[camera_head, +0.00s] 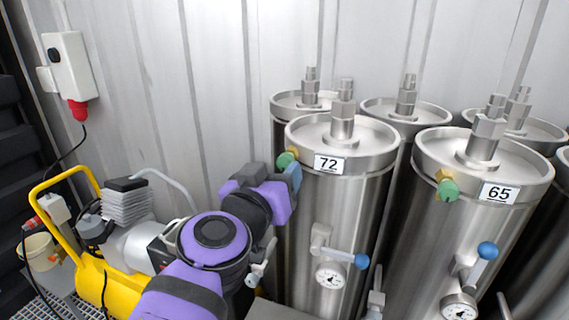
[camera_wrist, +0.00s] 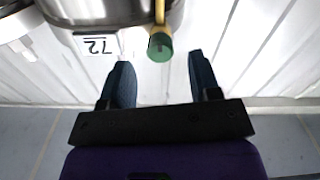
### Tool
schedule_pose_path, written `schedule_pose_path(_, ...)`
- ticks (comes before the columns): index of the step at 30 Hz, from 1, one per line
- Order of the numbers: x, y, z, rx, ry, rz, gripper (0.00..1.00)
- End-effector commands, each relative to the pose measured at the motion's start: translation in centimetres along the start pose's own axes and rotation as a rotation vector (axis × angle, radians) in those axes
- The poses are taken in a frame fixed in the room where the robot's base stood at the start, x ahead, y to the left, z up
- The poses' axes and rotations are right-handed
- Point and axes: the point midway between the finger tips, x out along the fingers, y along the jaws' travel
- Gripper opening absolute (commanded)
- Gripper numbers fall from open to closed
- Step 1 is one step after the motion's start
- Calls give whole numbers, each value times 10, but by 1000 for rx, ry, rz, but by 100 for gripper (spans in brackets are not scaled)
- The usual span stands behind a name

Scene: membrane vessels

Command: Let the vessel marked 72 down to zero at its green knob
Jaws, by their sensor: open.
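The vessel marked 72 (camera_head: 335,215) is a steel cylinder standing front centre in the head view. Its label (camera_head: 329,164) shows upside down in the wrist view (camera_wrist: 95,46). Its green knob (camera_head: 286,158) sits on a brass stem at the left of the lid rim. The knob also shows in the wrist view (camera_wrist: 160,47), just beyond and between the fingertips. My gripper (camera_head: 292,174) is open and empty, with its fingers close to the knob but no visible grip on it. The vessel's dial gauge (camera_head: 331,275) is lower on its front; its reading is too small to tell.
The vessel marked 65 (camera_head: 435,230), with its own green knob (camera_head: 447,189), stands to the right. More vessels stand behind. A blue-tipped lever (camera_head: 361,261) juts out beside the gauge. A yellow-framed compressor (camera_head: 110,285) is at the lower left. A ribbed wall (camera_head: 200,90) closes the back.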

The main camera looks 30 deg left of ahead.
Motion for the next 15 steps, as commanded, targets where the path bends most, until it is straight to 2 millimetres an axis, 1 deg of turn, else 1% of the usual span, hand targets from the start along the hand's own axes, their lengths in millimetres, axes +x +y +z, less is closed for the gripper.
schedule_pose_path(1,10,1,0,0,-1,2,57)
schedule_pose_path(6,30,0,0,-2,0,0,57)
schedule_pose_path(10,38,0,0,-1,0,0,57)
schedule_pose_path(15,40,0,0,-1,0,-1,57)
